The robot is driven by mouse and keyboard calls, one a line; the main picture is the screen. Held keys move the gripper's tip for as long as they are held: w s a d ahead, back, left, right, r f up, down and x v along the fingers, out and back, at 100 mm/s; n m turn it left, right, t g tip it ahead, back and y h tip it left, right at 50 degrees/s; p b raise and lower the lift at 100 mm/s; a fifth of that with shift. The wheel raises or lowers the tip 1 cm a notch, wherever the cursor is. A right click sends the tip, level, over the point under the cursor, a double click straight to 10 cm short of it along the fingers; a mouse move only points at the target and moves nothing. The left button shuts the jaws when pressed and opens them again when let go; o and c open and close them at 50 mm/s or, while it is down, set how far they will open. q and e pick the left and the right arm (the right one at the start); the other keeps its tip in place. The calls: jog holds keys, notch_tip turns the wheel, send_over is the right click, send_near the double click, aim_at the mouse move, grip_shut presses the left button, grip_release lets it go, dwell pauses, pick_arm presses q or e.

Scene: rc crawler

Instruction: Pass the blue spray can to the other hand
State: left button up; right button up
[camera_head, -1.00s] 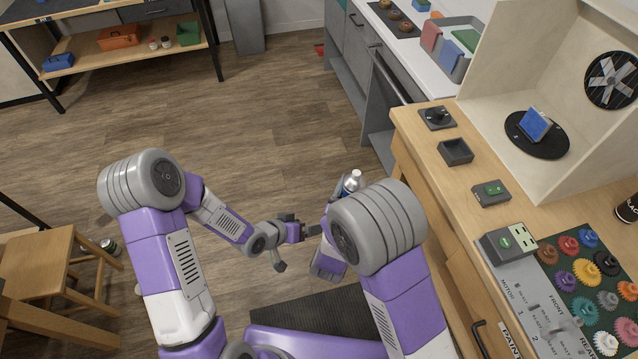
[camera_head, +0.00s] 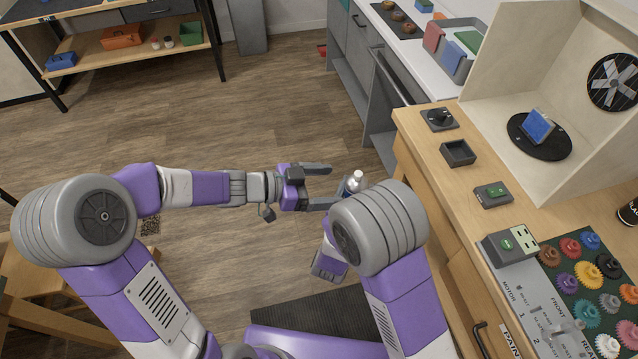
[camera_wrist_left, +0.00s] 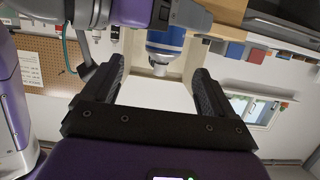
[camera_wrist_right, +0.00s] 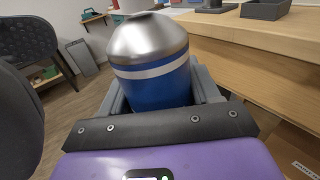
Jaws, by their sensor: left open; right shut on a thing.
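The blue spray can (camera_wrist_right: 155,82) has a silver top and a pale band. It is held upright between the fingers of my right gripper (camera_wrist_right: 160,105). In the head view its silver top (camera_head: 354,182) shows beside my right arm, which hides its lower part. My left gripper (camera_head: 322,187) is open and empty, with its fingers pointing right toward the can. In the left wrist view the can (camera_wrist_left: 164,42) is ahead of the open fingers (camera_wrist_left: 158,85), between them and apart from them. At the left edge of the right wrist view a dark left finger (camera_wrist_right: 35,40) shows close by.
A wooden workbench (camera_head: 425,150) with small grey boxes, a gear board (camera_head: 592,280) and a pale spray booth (camera_head: 500,60) stands on the right. A wooden stool (camera_head: 40,290) is at the lower left.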

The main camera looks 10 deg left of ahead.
aim_at(367, 184)
pick_arm(q)
jog(key=x, duration=1)
jog(key=shift+w+d+f, duration=0.15)
jog(key=shift+w+d, duration=0.05)
jog(key=shift+d, duration=0.05)
jog(key=shift+s, duration=0.1)
jog(key=c, duration=1.1)
jog(key=shift+c, duration=0.2)
pick_arm(e)
jog(key=o, duration=1.2)
jog(key=shift+o, duration=0.2)
jog(key=shift+s, duration=0.1)
